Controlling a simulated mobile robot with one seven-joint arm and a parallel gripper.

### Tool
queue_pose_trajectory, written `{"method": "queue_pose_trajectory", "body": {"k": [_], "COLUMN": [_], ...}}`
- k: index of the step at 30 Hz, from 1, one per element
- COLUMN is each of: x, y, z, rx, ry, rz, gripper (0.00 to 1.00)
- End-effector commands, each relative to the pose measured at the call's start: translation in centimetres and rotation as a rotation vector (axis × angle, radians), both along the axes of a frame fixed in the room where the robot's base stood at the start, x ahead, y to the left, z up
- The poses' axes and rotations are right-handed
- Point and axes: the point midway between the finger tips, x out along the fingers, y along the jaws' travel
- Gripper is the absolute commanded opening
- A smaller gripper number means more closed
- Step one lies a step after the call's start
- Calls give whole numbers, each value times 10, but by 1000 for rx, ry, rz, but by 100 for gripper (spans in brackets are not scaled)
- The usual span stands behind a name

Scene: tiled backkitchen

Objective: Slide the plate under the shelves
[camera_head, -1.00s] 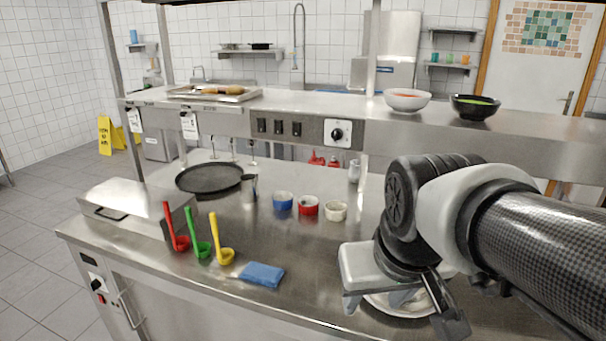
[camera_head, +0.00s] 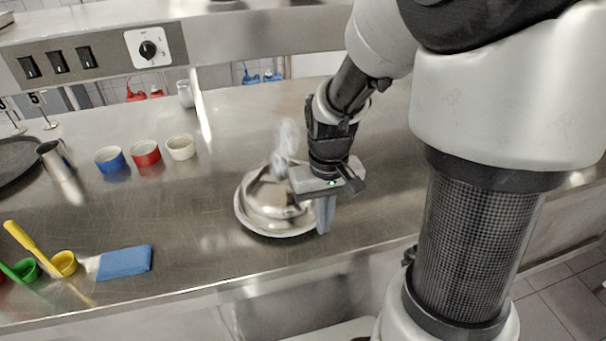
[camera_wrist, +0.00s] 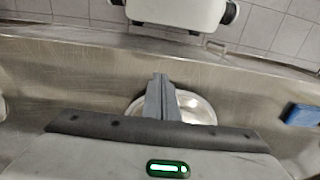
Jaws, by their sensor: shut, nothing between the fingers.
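The plate (camera_head: 248,217) is round with a pale rim and a shiny, domed middle. It sits on the steel counter (camera_head: 215,255), and greyish wisps show above it. My gripper (camera_head: 325,228) is shut and empty, fingers pointing down at the plate's right edge. Whether the fingers touch the rim I cannot tell. In the wrist view the plate (camera_wrist: 199,108) shows behind the closed fingers (camera_wrist: 160,85), which hide part of it. The raised shelf (camera_head: 225,45) runs along the back of the counter, behind the plate, with an open gap below it.
White, red and blue bowls (camera_head: 180,148) stand left of the plate. A blue cloth (camera_head: 124,262) and yellow and green ladles (camera_head: 62,263) lie near the front edge at the left. A metal cup (camera_head: 57,160) stands farther left. The counter between plate and shelf looks mostly clear.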

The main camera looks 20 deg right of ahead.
Motion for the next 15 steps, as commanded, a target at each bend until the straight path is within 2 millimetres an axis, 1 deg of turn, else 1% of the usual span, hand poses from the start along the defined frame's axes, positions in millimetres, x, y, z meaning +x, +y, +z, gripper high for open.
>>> {"method": "queue_pose_trajectory", "body": {"k": [1, 3, 10, 12, 15], "x": [-1, -1, -1, 15, 28], "y": [0, 0, 1, 1, 1], "z": [-14, -30, -77, -71, -71], "rx": [1, 2, 2, 1, 1], "ry": [6, 6, 4, -2, -1], "rz": [0, -1, -1, 0, 1], "gripper": [0, 0, 0, 0, 0]}}
